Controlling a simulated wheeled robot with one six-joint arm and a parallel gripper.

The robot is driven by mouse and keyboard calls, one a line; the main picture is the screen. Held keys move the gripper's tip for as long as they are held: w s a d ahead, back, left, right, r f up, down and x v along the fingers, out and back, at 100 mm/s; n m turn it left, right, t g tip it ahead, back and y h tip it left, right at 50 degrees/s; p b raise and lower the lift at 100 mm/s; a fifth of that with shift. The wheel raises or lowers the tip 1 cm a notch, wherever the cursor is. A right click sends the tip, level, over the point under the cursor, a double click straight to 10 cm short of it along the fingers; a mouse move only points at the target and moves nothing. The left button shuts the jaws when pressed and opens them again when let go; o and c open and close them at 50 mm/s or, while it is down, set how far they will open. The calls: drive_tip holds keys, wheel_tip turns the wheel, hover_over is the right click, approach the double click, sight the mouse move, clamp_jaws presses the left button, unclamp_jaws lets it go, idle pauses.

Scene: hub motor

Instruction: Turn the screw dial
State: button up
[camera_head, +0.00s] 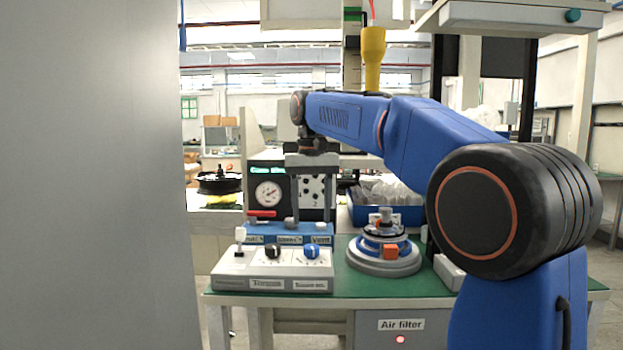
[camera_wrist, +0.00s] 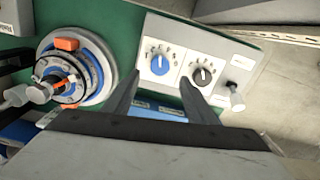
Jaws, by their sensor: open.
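A light grey control box (camera_head: 272,270) stands at the front left of the green bench. It carries a black dial (camera_head: 273,251) and a blue dial (camera_head: 311,251). The small label under the blue dial seems to read "Screw no."; the black one's reads "Torque". In the wrist view the blue dial (camera_wrist: 160,64) and the black dial (camera_wrist: 203,75) show white pointers and printed scales. My gripper (camera_head: 310,222) points down behind the box. In the wrist view my open gripper (camera_wrist: 159,80) has its fingertips apart, with the blue dial just beyond and between them. It holds nothing.
A round grey fixture (camera_head: 384,262) with orange blocks stands right of the box. A lever switch (camera_head: 240,240) rises at the box's left end. A blue labelled unit (camera_head: 290,232) and a gauge panel (camera_head: 268,192) stand behind. A blue bin (camera_head: 405,215) sits at the back right.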

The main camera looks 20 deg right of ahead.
wheel_tip(320, 180, up, 9)
drive_tip(key=shift+r, duration=0.15)
idle(1.4)
